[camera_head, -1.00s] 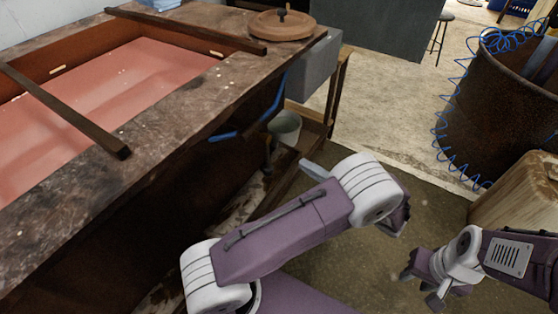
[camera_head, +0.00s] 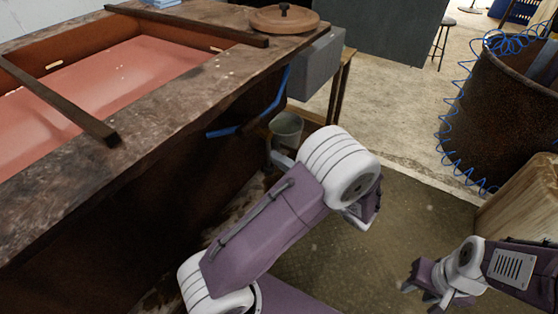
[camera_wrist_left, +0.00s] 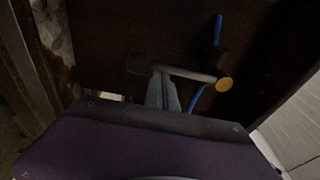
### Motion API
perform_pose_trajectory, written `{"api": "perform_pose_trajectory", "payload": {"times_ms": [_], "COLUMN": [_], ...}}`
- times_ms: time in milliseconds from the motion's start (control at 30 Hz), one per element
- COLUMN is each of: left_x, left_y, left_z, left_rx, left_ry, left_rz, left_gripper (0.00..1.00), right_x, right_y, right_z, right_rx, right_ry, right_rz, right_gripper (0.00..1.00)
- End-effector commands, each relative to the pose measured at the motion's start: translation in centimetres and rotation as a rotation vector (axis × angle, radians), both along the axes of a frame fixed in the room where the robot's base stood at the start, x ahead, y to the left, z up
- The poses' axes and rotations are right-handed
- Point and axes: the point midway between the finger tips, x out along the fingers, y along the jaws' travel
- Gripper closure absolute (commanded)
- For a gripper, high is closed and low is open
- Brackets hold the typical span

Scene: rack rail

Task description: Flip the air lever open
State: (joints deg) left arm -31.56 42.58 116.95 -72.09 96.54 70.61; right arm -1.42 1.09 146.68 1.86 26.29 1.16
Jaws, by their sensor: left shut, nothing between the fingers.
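The blue-gripped air lever (camera_head: 222,132) sticks out to the left from the dark side of the bench, on a dark stem. In the left wrist view its blue grip (camera_wrist_left: 217,30) points up, above a pale pipe (camera_wrist_left: 190,73) with a yellow end. My left gripper (camera_wrist_left: 163,90) is shut and empty, its grey fingertips close below the pipe; I cannot tell if they touch. In the head view only a pale bit of it (camera_head: 282,159) shows past my forearm. My right gripper (camera_head: 422,290) hangs low at the right, away from the lever; its jaws are unclear.
A blue hose (camera_head: 283,88) runs down the bench side near the lever. The bench top (camera_head: 150,115) overhangs. A rusty drum (camera_head: 500,115) and a tan container (camera_head: 525,200) stand right; the floor between is clear.

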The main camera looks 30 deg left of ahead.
Motion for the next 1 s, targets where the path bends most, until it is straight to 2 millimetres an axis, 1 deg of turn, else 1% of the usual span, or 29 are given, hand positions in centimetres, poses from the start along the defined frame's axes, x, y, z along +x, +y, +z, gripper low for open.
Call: {"api": "perform_pose_trajectory", "payload": {"times_ms": [267, 433, 567, 1000], "left_x": [-0.2, -0.8, -1.6, -5.4], "left_y": [0.0, 0.0, 0.1, 0.4], "left_z": [0.1, 0.3, 0.6, 1.6], "left_rx": [0.002, 0.007, 0.015, 0.049], "left_ry": [0.019, 0.088, 0.179, 0.59], "left_rz": [0.0, 0.0, -0.001, 0.001], "left_gripper": [1.0, 1.0, 1.0, 1.0], "right_x": [0.0, 0.0, 0.0, 0.0], "right_y": [0.0, 0.0, 0.0, 0.0], "right_z": [0.5, 1.9, 3.6, 10.8], "right_rx": [0.0, 0.0, 0.0, 0.0], "right_ry": [0.0, 0.0, 0.0, 0.0], "right_rz": [0.0, 0.0, 0.0, 0.0], "right_gripper": [0.64, 0.64, 0.64, 0.64]}}
